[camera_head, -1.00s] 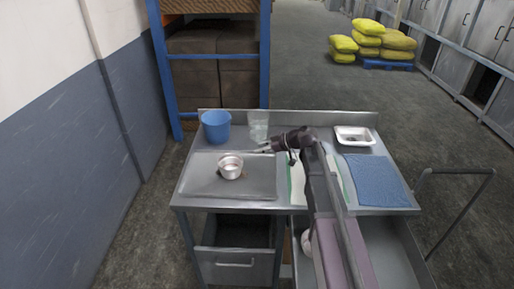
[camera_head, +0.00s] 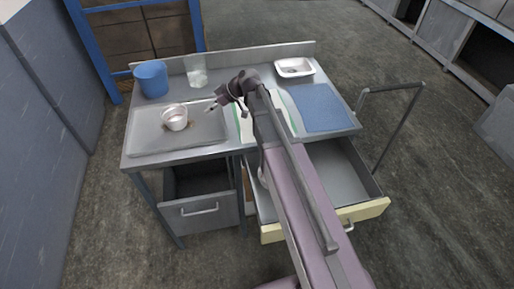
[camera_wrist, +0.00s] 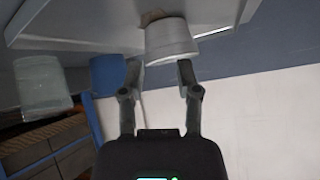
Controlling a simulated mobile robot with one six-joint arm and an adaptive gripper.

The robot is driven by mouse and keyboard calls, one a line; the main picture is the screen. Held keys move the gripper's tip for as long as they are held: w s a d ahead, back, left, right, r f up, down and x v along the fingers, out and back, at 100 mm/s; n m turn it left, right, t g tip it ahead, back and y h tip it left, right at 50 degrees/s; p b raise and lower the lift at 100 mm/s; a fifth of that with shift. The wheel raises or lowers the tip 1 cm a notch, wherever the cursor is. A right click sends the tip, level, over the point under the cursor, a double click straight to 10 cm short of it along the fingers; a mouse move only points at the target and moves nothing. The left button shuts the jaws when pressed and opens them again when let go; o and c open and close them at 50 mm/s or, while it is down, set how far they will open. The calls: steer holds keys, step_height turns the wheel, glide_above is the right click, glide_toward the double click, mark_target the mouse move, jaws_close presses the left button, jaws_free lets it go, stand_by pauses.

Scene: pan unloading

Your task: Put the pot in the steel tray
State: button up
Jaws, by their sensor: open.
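The pot (camera_head: 174,119) is small and whitish and stands upright on a flat grey tray or board (camera_head: 150,142) at the table's left. In the wrist view the pot (camera_wrist: 171,38) appears upside down between and just beyond the fingertips. My gripper (camera_head: 211,108) is at the pot's right, with its fingers pointing left toward it. In the wrist view my gripper (camera_wrist: 160,66) has its two fingers apart, with nothing clearly held. A small shallow pale metal tray (camera_head: 294,75) with a grey inside sits at the back right and looks empty.
A blue bucket (camera_head: 151,80) and a clear glass (camera_head: 196,72) stand behind the pot. A blue cloth (camera_head: 320,107) lies at the right, beside a white and green one (camera_head: 241,122). An open drawer (camera_head: 368,211) juts out below. A rail (camera_head: 390,88) stands at the right.

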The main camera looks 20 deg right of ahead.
steer(key=s+d+f+m+h, duration=0.1)
steer(key=s+d+m, duration=0.1)
steer(key=s, duration=0.2)
steer(key=s+d+f+m+g+h, duration=0.1)
steer(key=s+d+f+m+h, duration=0.1)
steer(key=s, duration=0.2)
steer(key=s+d+f+m+h, duration=0.2)
steer(key=s, duration=0.2)
steer(key=shift+d+g, duration=0.25)
steer(key=shift+g, duration=0.05)
steer(key=s+d+f+m+g+h, duration=0.1)
steer(key=s+d+m+h, duration=0.3)
steer(key=s, duration=0.5)
steer(key=d+m, duration=0.2)
steer(key=d, duration=0.1)
steer(key=shift+f, duration=0.2)
